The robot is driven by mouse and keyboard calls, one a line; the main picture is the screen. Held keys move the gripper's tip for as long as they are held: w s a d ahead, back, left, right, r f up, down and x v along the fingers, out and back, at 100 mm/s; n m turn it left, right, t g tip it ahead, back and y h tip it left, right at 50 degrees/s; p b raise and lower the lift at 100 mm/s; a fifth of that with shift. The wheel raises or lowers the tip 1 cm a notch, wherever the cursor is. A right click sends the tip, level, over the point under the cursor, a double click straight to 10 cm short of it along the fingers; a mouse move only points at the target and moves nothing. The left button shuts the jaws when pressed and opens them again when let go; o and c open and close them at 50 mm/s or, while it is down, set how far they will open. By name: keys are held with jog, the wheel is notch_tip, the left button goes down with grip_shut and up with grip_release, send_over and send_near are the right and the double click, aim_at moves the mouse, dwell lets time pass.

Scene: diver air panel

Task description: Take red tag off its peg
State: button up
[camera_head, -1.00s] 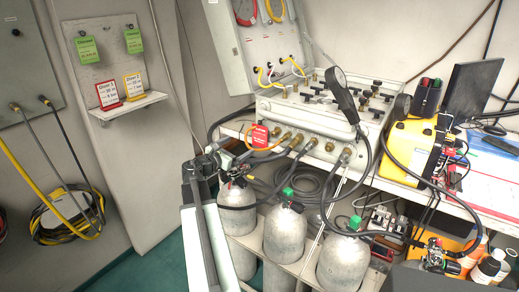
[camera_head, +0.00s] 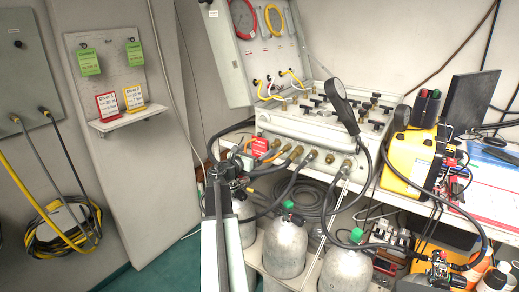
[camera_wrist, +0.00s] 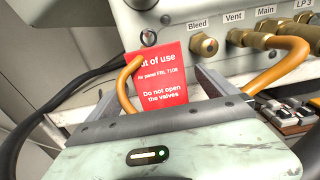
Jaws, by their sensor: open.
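The red tag (camera_head: 260,147) hangs at the left end of the white air panel's front, left of the brass fittings. In the wrist view the tag (camera_wrist: 172,75) faces me, with white text reading "Do not open the valves". A dark round peg or knob (camera_wrist: 148,38) shows just above its top edge. An orange hose crosses the tag's left edge. My gripper (camera_wrist: 157,90) is open, with one finger on each side of the tag's lower part; I cannot tell whether they touch it. In the head view my gripper (camera_head: 240,157) is just left of the tag, partly hidden by hoses.
Brass fittings (camera_wrist: 204,45) labelled Bleed, Vent and Main stand right of the tag, with an orange hose (camera_wrist: 285,50) close by. Grey cylinders (camera_head: 285,250) stand below. A black hose runs left of the tag. A board (camera_head: 105,75) with other tags is on the left wall.

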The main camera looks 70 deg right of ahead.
jog(key=shift+x, duration=1.05)
jog(key=c, duration=1.4)
jog(key=shift+r, duration=0.1)
jog(key=shift+r+p, duration=0.25)
jog(key=shift+p, duration=0.1)
jog(key=v, duration=1.8)
